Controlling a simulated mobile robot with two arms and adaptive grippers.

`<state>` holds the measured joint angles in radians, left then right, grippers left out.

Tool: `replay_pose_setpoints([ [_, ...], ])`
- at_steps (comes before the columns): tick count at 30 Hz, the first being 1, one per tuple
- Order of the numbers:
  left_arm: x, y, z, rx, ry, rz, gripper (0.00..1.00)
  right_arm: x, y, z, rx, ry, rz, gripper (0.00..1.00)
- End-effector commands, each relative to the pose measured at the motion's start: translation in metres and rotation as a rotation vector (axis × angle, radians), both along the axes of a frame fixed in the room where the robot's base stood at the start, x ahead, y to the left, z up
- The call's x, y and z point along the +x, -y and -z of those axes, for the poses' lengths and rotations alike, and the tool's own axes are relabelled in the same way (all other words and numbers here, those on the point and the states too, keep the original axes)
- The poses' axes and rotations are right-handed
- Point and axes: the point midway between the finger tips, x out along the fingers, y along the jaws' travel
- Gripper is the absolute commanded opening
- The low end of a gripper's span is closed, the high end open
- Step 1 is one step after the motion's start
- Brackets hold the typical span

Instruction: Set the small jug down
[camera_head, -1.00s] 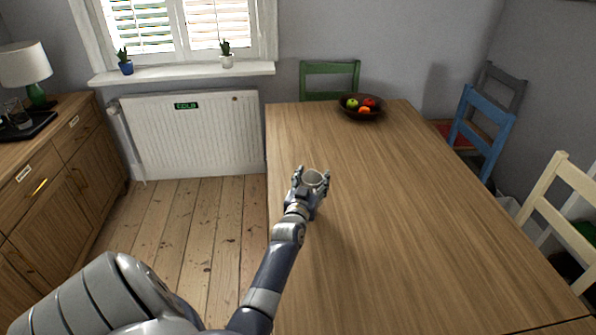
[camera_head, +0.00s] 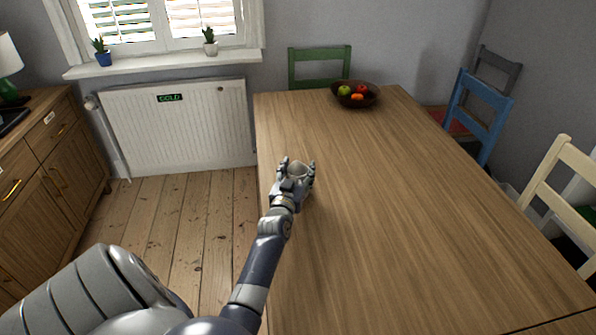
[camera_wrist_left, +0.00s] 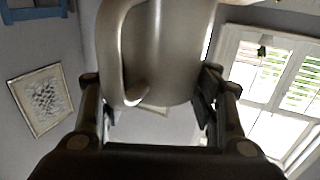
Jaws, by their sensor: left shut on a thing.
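The small jug (camera_head: 297,169) is grey and metallic. In the head view only its top shows, between the fingers of my left gripper (camera_head: 297,167). The gripper and jug are over the left part of the wooden table (camera_head: 370,210). I cannot tell whether the jug's base touches the tabletop. My right gripper is not in view.
A dark bowl of fruit (camera_head: 356,101) stands at the table's far end. Chairs stand around it: green (camera_head: 318,68), blue (camera_head: 484,110) and cream (camera_head: 565,185). A sideboard (camera_head: 45,180) is at the left. Most of the tabletop is clear.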

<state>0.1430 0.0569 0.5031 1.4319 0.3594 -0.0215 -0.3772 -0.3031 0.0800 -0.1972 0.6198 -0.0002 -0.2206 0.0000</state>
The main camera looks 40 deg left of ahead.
Motion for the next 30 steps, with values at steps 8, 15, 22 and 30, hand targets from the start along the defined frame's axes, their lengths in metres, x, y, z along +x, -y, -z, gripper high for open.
replay_pose_setpoints([
  [8,0.0,0.0,0.002,0.0,0.0,0.0,0.76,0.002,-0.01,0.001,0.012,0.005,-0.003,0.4],
  [15,0.0,0.0,0.001,0.0,0.0,0.0,0.76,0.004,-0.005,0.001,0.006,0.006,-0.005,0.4],
  [22,-0.016,0.01,0.0,-0.001,-0.002,0.001,0.76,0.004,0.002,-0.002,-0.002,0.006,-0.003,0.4],
  [30,-0.067,0.037,0.001,-0.001,-0.003,0.001,0.76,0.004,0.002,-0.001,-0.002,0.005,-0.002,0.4],
])
